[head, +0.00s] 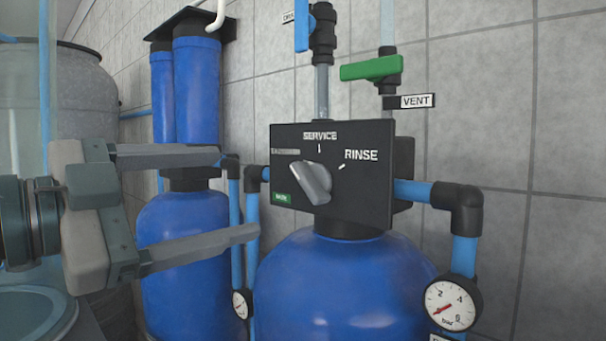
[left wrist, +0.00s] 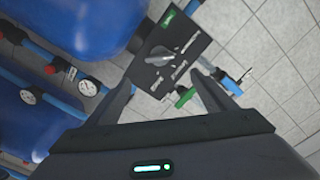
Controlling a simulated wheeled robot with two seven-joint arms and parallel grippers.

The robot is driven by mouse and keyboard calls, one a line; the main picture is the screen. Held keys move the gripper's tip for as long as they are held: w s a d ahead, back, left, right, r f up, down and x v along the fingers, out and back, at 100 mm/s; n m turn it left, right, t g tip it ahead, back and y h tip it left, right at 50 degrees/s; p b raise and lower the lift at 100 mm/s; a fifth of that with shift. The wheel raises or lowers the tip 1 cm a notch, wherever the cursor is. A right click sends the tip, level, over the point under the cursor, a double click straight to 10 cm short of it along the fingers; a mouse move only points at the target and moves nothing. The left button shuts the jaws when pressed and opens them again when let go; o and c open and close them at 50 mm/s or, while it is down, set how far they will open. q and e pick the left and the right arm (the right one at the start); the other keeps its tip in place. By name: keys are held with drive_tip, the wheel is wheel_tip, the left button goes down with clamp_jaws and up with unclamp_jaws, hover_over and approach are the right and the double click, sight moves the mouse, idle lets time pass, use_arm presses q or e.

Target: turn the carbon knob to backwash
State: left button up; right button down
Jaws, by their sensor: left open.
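The carbon knob (head: 312,183) is a grey lever knob on the front of a black control box (head: 350,190) on top of a blue tank. The box face reads SERVICE at the top and RINSE at the right; a third label at the left is too blurred to read. The knob's long axis slants from upper left to lower right. My left gripper (head: 238,195) is open and empty, to the left of the box and apart from the knob. In the left wrist view the knob (left wrist: 158,60) lies ahead, beyond the open fingers (left wrist: 165,95). My right gripper is not in view.
A green valve handle (head: 371,68) and a blue valve handle (head: 302,25) sit above the box. Blue pipes run from both sides of it. A pressure gauge (head: 452,302) is at the lower right. Blue filter housings (head: 197,90) and another blue tank (head: 180,250) stand behind my left gripper.

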sight(304, 182)
use_arm(q)
drive_tip(key=p+x, duration=0.4)
drive_tip(key=x, duration=0.9)
drive_tip(key=shift+w+d+p, duration=0.3)
drive_tip(key=shift+w+d, duration=0.15)
drive_tip(key=shift+w, duration=0.05)
drive_tip(key=shift+f, duration=0.1)
